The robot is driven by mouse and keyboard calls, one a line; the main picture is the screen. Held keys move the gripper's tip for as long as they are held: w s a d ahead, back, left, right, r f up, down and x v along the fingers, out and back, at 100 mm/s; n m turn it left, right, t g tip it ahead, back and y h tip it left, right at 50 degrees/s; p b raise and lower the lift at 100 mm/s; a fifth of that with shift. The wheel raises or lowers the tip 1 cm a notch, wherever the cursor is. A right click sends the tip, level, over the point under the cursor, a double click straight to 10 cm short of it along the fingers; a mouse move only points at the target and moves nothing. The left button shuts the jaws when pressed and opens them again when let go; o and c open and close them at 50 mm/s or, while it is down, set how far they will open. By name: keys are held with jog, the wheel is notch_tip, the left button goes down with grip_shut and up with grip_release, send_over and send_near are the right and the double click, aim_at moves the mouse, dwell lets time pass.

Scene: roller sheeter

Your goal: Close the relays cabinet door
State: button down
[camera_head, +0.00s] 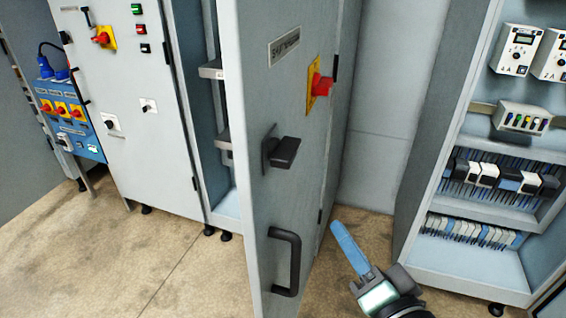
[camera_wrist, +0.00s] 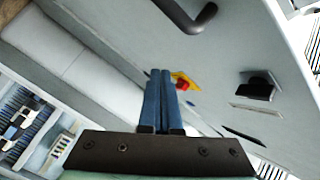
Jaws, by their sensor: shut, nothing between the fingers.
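A tall grey cabinet door (camera_head: 295,120) stands swung open in the middle of the head view. Its label is too blurred to read. Its outer face carries a red and yellow switch (camera_head: 318,87), a black latch (camera_head: 281,152) and a black pull handle (camera_head: 285,262). The door also fills much of the wrist view (camera_wrist: 225,50), with the pull handle (camera_wrist: 190,18) near the top. The cabinet (camera_head: 212,110) behind it is partly hidden. My gripper (camera_head: 341,231) is shut and empty, low on the right of the door's outer face. Its blue fingers (camera_wrist: 157,75) are together; contact with the door cannot be told.
An open cabinet (camera_head: 480,255) with relays, breakers and wiring stands at the right. A closed cabinet front (camera_head: 125,100) with switches and a blue socket panel (camera_head: 75,120) stand at the left. Bare floor (camera_head: 165,265) lies left of the door.

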jog(key=s+r+m+y+p, duration=0.3)
jog(key=s+m+p, duration=0.2)
jog(key=s+p, duration=0.5)
jog(key=p, duration=0.2)
send_near(274, 203)
jog(key=w+d, duration=0.1)
jog(key=w, duration=0.3)
jog(key=shift+w+a+r+g+p, duration=0.15)
jog(key=shift+w+a, duration=0.15)
jog(key=shift+a, duration=0.2)
jog(key=shift+w+a+g+p, duration=0.15)
jog(key=shift+w+a, duration=0.15)
jog(key=shift+a, duration=0.25)
jog(key=shift+w+a, duration=0.2)
jog(key=shift+a, duration=0.55)
jog(key=shift+a, duration=0.15)
